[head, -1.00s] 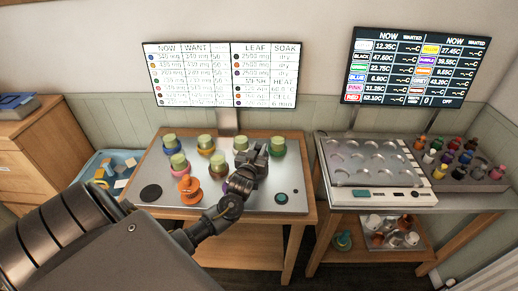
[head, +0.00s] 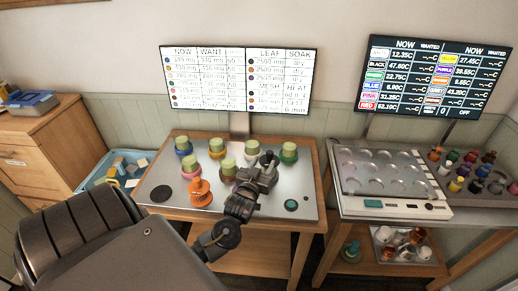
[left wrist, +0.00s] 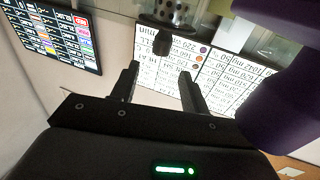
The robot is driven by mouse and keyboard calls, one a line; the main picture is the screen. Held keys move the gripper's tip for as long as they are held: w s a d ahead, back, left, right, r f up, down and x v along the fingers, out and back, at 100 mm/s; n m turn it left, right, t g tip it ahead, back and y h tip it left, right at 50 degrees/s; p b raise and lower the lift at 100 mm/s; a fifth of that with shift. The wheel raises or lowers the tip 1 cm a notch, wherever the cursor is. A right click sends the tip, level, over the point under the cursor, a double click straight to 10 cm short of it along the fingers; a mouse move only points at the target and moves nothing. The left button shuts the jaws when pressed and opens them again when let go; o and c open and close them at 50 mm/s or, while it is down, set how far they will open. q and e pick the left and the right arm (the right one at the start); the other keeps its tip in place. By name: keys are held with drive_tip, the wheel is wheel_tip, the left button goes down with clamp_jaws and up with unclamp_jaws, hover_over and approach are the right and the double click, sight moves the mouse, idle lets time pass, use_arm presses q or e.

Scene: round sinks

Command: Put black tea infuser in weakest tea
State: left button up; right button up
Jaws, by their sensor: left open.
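Several cups with pale green tops stand in two rows on a metal-topped table, among them a blue-based cup (head: 184,146), an orange-based cup (head: 217,148) and a green-based cup (head: 289,153). My left gripper (head: 268,161) is open above the right part of this group, between the green-based cup and a black-based cup (head: 252,149). In the left wrist view, upside down, a dark perforated cylinder (left wrist: 166,11) with a black knob (left wrist: 162,43) shows, likely the black infuser. The knob appears between the open fingers (left wrist: 158,85), beyond their tips. A large purple thing (left wrist: 285,110) is close at right. My right gripper is out of view.
An orange object (head: 200,193) and a black disc (head: 160,194) are at the table's front left. A screen (head: 238,78) stands behind. At right is a second table with a tray of round wells (head: 385,170), small coloured bottles (head: 469,167) and another screen (head: 430,75).

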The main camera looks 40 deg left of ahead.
use_arm(q)
drive_tip(key=shift+b+v, duration=0.3)
drive_tip(key=shift+v, duration=1.9)
